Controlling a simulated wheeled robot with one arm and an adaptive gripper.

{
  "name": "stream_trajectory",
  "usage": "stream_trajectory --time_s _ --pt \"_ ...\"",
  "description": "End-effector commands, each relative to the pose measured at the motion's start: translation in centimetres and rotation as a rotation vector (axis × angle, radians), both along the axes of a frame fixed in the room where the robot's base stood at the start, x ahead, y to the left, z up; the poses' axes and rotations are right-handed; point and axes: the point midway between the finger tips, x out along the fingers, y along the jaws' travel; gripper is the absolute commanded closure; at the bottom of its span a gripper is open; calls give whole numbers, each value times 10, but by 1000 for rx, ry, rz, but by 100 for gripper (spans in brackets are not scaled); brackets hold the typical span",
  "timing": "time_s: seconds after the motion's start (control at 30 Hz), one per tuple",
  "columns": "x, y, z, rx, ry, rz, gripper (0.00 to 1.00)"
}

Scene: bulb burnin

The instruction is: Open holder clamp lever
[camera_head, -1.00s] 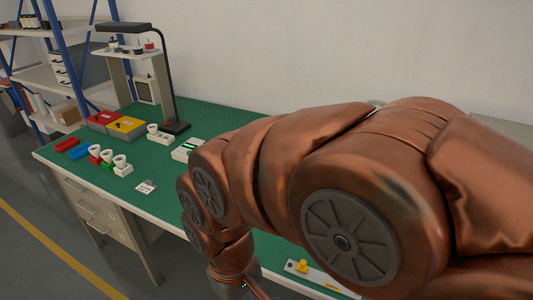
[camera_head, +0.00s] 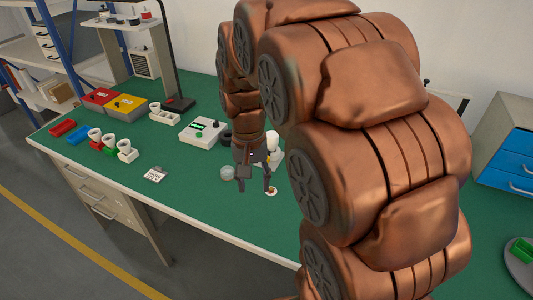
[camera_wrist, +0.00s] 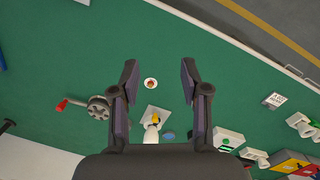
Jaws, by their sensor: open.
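My gripper (camera_head: 254,186) is open and empty above the green bench, pointing down; its two dark fingers also show in the wrist view (camera_wrist: 158,72). In the wrist view a lever with a red tip (camera_wrist: 62,105) sticks out from a round grey fitting (camera_wrist: 98,107), left of my left finger and apart from it. I cannot tell for sure that it is the holder clamp lever. A pale stand with a yellow part (camera_wrist: 154,118) lies between the fingers in the picture, near the palm. In the head view my arm hides the lever and its fitting.
A small white disc with a reddish centre (camera_wrist: 150,83) lies on the bench below the fingers. Blue drawers (camera_head: 510,165) stand at the right.

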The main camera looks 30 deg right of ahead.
Motion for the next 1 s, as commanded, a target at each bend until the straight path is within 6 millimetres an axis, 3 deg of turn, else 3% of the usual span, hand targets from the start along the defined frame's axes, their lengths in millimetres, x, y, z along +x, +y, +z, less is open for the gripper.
stream_trajectory --time_s 0.2,0.6,0.8,1.0 --pt "62 -41 -7 -21 -21 -192 54" --pt "155 -125 -44 -40 -59 -520 54" --pt "184 -157 -62 -41 -78 -638 54" --pt "194 -171 -74 -40 -82 -689 54"
